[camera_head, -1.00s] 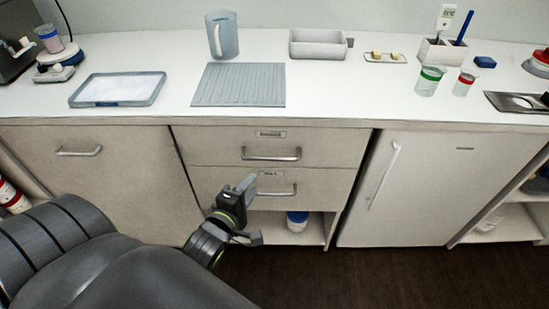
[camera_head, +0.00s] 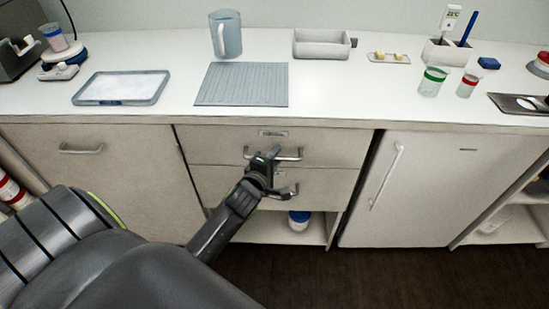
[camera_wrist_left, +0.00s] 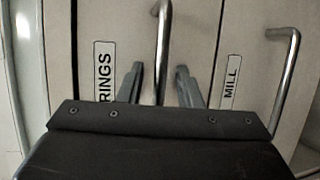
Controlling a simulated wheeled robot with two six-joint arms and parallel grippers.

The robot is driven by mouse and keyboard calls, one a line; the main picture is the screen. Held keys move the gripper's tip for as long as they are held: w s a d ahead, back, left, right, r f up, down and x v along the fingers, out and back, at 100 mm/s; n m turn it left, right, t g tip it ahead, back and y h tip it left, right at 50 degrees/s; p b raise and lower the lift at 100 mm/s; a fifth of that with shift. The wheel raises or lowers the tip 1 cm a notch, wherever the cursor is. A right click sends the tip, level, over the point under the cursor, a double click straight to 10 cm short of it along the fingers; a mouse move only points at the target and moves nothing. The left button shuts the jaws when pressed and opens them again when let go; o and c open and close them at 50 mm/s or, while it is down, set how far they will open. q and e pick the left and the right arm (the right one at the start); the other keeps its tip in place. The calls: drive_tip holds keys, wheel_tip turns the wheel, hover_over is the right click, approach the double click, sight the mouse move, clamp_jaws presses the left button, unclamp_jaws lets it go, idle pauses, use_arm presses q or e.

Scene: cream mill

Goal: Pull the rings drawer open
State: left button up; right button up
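The rings drawer (camera_head: 222,147) is the upper of two cream drawers under the counter and looks shut. Its metal bar handle (camera_head: 290,155) is partly hidden behind my left gripper (camera_head: 281,171). In the left wrist view, the RINGS label (camera_wrist_left: 104,78) is beside the rings handle (camera_wrist_left: 163,40). My left gripper (camera_wrist_left: 159,78) is open there, with one finger on each side of that handle; I cannot tell whether they touch it. My right gripper is not in view.
The mill drawer (camera_head: 325,188) lies directly below, its handle (camera_wrist_left: 287,75) near my gripper. An open shelf with a blue-lidded tub (camera_head: 299,221) is under it. A cupboard (camera_head: 95,190) and a fridge-like door (camera_head: 425,190) flank the drawers. The counter overhangs above.

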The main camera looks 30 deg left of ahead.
use_arm(q)
clamp_jaws()
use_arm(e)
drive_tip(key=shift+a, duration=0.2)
use_arm(q)
drive_tip(key=shift+s, duration=0.1)
